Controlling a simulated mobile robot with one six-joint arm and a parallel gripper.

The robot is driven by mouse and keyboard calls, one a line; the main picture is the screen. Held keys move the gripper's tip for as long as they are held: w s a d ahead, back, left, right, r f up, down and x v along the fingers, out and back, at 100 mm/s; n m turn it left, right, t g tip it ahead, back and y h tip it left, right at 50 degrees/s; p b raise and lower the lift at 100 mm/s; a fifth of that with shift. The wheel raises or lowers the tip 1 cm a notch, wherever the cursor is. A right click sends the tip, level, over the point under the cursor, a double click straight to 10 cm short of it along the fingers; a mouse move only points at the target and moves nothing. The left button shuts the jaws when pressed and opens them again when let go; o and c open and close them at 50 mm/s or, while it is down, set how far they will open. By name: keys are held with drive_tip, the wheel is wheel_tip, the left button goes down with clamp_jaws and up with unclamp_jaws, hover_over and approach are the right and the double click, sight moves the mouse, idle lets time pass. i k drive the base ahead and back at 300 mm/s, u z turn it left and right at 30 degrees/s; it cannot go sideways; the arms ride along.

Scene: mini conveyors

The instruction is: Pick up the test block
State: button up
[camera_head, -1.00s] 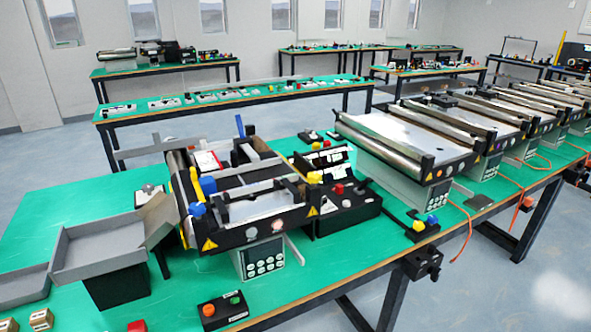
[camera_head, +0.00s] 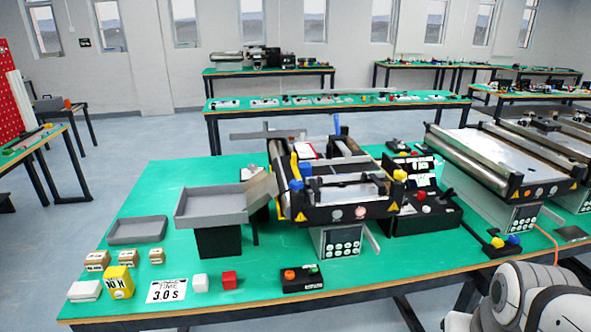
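Several small blocks stand on the green table's front left part. They are a red cube (camera_head: 229,280), a white cube (camera_head: 200,283), a yellow block (camera_head: 118,281) with black lettering, and brown cardboard-like boxes (camera_head: 97,261) with labels. I cannot tell which of them is the test block. Part of my white arm shows at the lower right, well right of the blocks. My gripper is not in view.
A grey tray on a black stand (camera_head: 212,206) adjoins the mini conveyor (camera_head: 335,190). A low grey tray (camera_head: 137,231), a white sign reading 3.0 S (camera_head: 166,291) and a button box (camera_head: 302,279) lie nearby. The table's (camera_head: 150,195) back left is clear.

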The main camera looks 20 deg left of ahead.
sight(305, 169)
drive_tip(key=u, duration=0.9)
drive_tip(key=i, duration=0.75)
drive_tip(key=z, duration=0.05)
